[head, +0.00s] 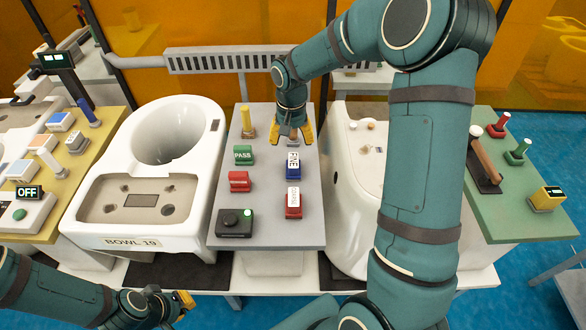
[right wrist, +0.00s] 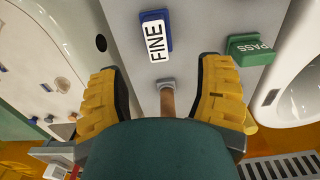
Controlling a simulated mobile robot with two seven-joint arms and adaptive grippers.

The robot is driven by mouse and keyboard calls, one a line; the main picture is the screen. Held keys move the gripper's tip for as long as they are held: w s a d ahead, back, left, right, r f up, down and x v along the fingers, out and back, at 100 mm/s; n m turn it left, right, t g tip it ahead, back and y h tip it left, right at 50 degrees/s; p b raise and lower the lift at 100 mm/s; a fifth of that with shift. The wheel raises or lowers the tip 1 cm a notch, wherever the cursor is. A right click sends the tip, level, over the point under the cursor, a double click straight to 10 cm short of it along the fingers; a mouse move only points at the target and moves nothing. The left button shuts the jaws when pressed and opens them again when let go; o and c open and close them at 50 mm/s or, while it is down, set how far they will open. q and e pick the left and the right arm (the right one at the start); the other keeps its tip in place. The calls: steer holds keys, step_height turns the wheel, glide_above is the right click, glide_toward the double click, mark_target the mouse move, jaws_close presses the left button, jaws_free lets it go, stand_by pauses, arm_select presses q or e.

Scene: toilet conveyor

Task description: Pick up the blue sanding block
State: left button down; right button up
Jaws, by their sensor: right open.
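The blue sanding block (head: 293,168) has a white label reading FINE and lies on the grey table board. It shows in the right wrist view (right wrist: 156,36) just beyond my fingertips, untouched. My right gripper (head: 293,136) points down over the board, on the far side of the block. Its yellow fingers (right wrist: 163,75) are spread wide, with a wooden-handled tool (right wrist: 167,98) showing between them. I cannot tell whether they touch the tool. My left gripper (head: 178,302) is low at the front left, away from the block; its jaws are not clear.
A red block (head: 293,203) lies nearer me. Left of it are a green PASS block (head: 243,155), a red block (head: 240,181) and a black button box (head: 234,223). A yellow-handled tool (head: 246,120) stands at the back. White toilet bowls (head: 155,190) flank the grey board (head: 266,205).

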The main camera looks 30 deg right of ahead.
mark_target(293, 159)
step_height(293, 159, down, 5)
steer(key=shift+r+b, duration=0.15)
steer(key=shift+b, duration=0.15)
steer(key=shift+d+f+b, duration=0.15)
steer(key=shift+f+b, duration=0.1)
steer(key=shift+f, duration=1.25)
steer(key=shift+d+f+b, duration=0.15)
steer(key=shift+f+b, duration=0.1)
steer(key=shift+f, duration=1.25)
steer(key=shift+s+r, duration=0.1)
jaws_close()
